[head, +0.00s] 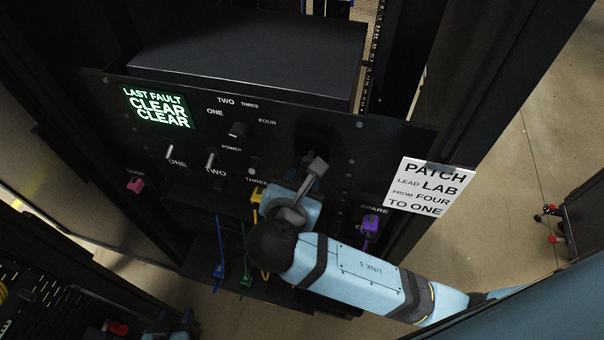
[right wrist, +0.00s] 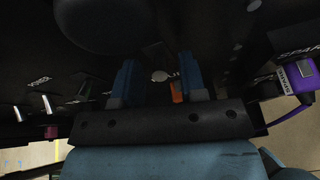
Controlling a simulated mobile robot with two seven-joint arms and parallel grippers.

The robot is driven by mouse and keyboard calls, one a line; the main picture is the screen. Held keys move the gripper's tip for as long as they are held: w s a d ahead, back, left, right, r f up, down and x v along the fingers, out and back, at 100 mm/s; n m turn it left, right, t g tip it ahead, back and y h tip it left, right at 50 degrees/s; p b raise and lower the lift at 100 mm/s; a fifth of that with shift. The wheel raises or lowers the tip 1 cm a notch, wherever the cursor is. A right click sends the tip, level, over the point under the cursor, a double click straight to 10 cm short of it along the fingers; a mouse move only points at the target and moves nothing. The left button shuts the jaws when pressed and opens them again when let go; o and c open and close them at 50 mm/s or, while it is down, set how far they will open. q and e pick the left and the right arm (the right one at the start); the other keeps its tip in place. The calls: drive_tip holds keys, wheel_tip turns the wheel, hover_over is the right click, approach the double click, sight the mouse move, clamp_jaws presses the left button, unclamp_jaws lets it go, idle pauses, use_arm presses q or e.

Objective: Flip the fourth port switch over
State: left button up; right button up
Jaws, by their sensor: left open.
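The port switches sit in a row on the black panel (head: 150,210). Metal levers stand above the labels ONE (head: 170,152) and TWO (head: 210,158); a small light spot shows above THREE (head: 252,170). The place right of THREE is hidden behind my right gripper (head: 316,168), so the fourth switch cannot be made out in the head view. In the right wrist view my right gripper (right wrist: 158,82) has two blue fingers apart, facing the panel. A pale round tip (right wrist: 160,75), perhaps a switch lever, shows between them. My left gripper (head: 172,325) is low at the bottom edge, away from the panel.
A lit display (head: 158,107) reads LAST FAULT CLEAR CLEAR. A rotary knob (head: 238,130) sits above the switches. A white card (head: 430,187) hangs at right.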

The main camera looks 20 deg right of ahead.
drive_tip(key=shift+s, duration=0.1)
drive_tip(key=shift+c, duration=0.5)
drive_tip(key=shift+a, duration=0.1)
clamp_jaws()
